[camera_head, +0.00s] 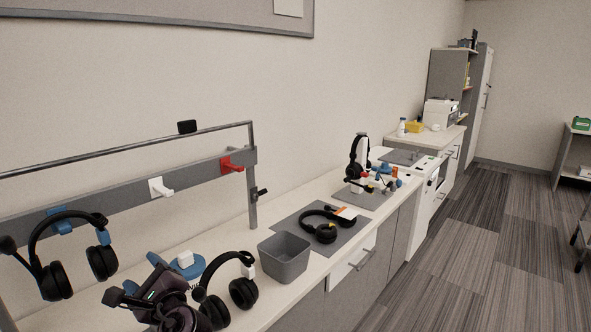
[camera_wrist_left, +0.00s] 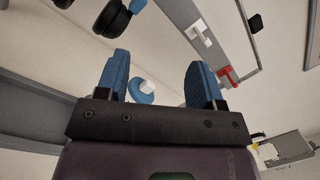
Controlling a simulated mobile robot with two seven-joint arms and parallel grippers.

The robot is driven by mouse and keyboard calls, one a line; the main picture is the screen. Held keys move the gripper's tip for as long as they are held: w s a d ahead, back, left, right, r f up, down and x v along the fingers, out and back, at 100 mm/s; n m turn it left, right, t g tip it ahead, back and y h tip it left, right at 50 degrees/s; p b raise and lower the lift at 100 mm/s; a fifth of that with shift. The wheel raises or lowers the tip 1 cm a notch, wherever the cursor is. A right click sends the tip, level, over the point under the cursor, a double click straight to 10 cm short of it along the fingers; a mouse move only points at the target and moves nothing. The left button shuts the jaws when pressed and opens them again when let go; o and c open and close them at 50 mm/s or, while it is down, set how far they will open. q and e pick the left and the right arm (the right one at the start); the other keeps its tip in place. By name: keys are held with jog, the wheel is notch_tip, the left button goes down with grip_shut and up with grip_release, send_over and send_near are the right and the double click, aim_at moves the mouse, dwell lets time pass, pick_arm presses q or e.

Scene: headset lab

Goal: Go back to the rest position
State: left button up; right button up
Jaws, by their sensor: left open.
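My left gripper (camera_head: 166,282) is low at the left of the head view, in front of the rail and over the near part of the counter. In the left wrist view its two blue fingers (camera_wrist_left: 158,80) stand well apart. A round blue base with a white block on top (camera_head: 187,263) shows beyond the gripper; in the wrist view it (camera_wrist_left: 143,90) appears in the gap between the fingers, apart from them. Nothing is held. My right gripper is out of view.
Headphones (camera_head: 52,278) hang from a blue hook on the rail (camera_head: 120,202). A white hook (camera_head: 160,187) and a red hook (camera_head: 231,163) are empty. A grey bin (camera_head: 284,257), headphones on a mat (camera_head: 320,231) and headphones on a stand (camera_head: 354,166) stand farther right.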

pick_arm(q)
jog(key=s+d+f+n+t+h, duration=0.25)
jog(key=d+f+n+h, duration=0.35)
jog(key=f+n+h, duration=0.6)
jog(key=s+a+f+n+g+h, duration=0.1)
jog(key=s+f+n+g, duration=0.1)
jog(key=s+f, duration=0.6)
jog(key=s+a+f+n+g+h, duration=0.1)
jog(key=s+f+n, duration=0.3)
jog(key=s+f, duration=0.4)
jog(key=s+a+g, duration=0.1)
jog(key=s, duration=0.6)
jog(key=shift+a+f, duration=0.3)
